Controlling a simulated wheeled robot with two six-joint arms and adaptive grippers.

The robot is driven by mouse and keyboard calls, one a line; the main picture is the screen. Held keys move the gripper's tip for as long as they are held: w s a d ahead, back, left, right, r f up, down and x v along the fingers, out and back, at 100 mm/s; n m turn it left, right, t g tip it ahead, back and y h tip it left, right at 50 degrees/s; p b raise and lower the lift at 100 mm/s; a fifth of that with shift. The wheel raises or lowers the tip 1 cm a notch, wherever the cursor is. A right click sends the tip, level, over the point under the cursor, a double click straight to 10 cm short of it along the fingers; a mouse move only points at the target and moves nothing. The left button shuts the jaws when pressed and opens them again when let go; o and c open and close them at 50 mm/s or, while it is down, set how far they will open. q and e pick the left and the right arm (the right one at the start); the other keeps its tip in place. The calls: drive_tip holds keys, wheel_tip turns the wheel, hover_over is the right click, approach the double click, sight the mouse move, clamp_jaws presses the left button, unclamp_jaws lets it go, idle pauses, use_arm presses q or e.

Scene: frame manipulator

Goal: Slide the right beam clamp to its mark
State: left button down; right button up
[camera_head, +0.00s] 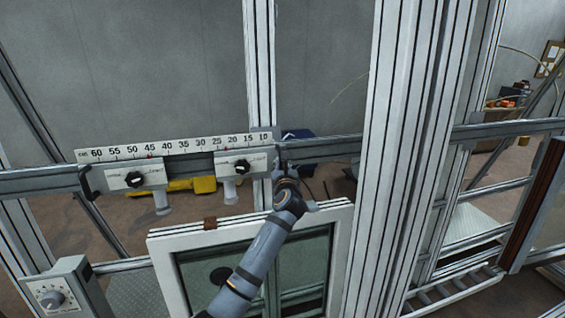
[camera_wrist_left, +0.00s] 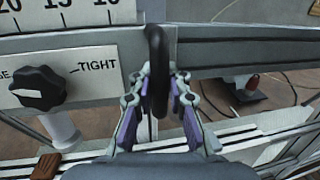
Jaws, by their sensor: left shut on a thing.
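The right beam clamp (camera_head: 228,170) is a white plate with a black knob (camera_head: 242,167), riding on the grey horizontal beam (camera_head: 325,147) under the ruler. In the left wrist view its knob (camera_wrist_left: 39,88) has its white line turned left, toward the partly cut-off loose label and away from TIGHT. My left gripper (camera_head: 284,172) is at the clamp's right end. In the left wrist view its fingers (camera_wrist_left: 157,100) are shut on the clamp's upright black handle (camera_wrist_left: 157,60). A red mark (camera_head: 227,149) shows on the ruler between 25 and 20, above the clamp. My right gripper is out of view.
The left clamp (camera_head: 152,175), with its own knob and black handle (camera_head: 88,181), sits left on the beam near another red mark (camera_head: 150,157). A white-framed glass panel (camera_head: 185,236) stands below. A thick upright post (camera_head: 400,150) rises to the right of my arm.

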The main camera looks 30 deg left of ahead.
use_arm(q)
drive_tip(key=c, duration=1.3)
unclamp_jaws()
drive_tip(key=w+d, duration=0.2)
drive_tip(key=shift+w+d, duration=0.2)
drive_tip(key=shift+d, duration=0.1)
drive_tip(key=a+v, duration=0.1)
drive_tip(key=v, duration=1.1)
drive_tip(key=shift+s, duration=0.45)
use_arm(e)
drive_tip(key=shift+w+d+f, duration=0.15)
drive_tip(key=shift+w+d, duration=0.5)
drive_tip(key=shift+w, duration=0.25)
use_arm(q)
drive_tip(key=shift+d, duration=0.1)
